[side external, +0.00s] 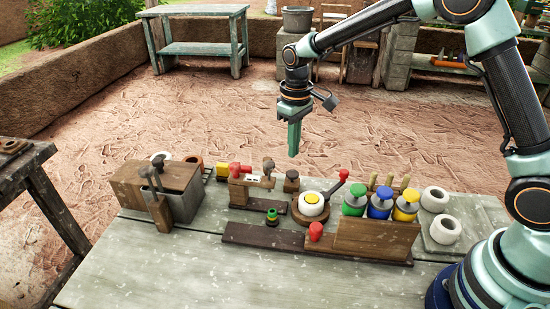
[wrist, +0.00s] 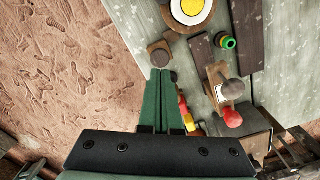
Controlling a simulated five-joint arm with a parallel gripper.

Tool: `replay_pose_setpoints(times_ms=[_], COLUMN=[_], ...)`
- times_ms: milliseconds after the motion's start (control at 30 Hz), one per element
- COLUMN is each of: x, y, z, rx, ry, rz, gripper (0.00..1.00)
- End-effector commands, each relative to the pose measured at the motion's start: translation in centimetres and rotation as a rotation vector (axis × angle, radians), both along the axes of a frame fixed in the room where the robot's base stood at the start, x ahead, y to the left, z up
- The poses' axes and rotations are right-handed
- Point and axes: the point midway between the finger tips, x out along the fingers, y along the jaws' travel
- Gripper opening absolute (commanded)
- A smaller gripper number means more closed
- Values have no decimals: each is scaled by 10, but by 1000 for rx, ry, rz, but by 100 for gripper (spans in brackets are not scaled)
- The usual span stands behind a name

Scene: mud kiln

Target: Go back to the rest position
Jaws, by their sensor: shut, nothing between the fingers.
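My gripper (side external: 294,138) hangs in the air above the far side of the table, pointing down, with its green fingers together and nothing between them. In the wrist view my gripper (wrist: 160,72) shows the two fingers closed side by side. The fingers are clear of the objects below. The table (side external: 180,265) is grey and speckled, and my arm stands at its right end.
A wooden box (side external: 165,185) stands at the left. A yellow-and-white button (side external: 311,203), a red-handled lever (side external: 340,182), a wooden rack (side external: 372,240) with green, blue and yellow-topped items, and white rings (side external: 444,229) fill the middle and right. The table's front is clear.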

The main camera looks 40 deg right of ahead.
Motion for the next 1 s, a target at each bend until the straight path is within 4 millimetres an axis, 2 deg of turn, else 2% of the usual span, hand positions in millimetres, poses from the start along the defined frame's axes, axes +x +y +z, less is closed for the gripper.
replay_pose_setpoints(times_ms=[300,467,700,1000], x=[-1,-8,-45,-106], y=[0,-6,-22,-41], z=[3,27,86,133], rx=[0,5,19,38], ry=[-4,-43,-153,-295], rz=[-2,-21,-80,-156], gripper=[0,0,0,0])
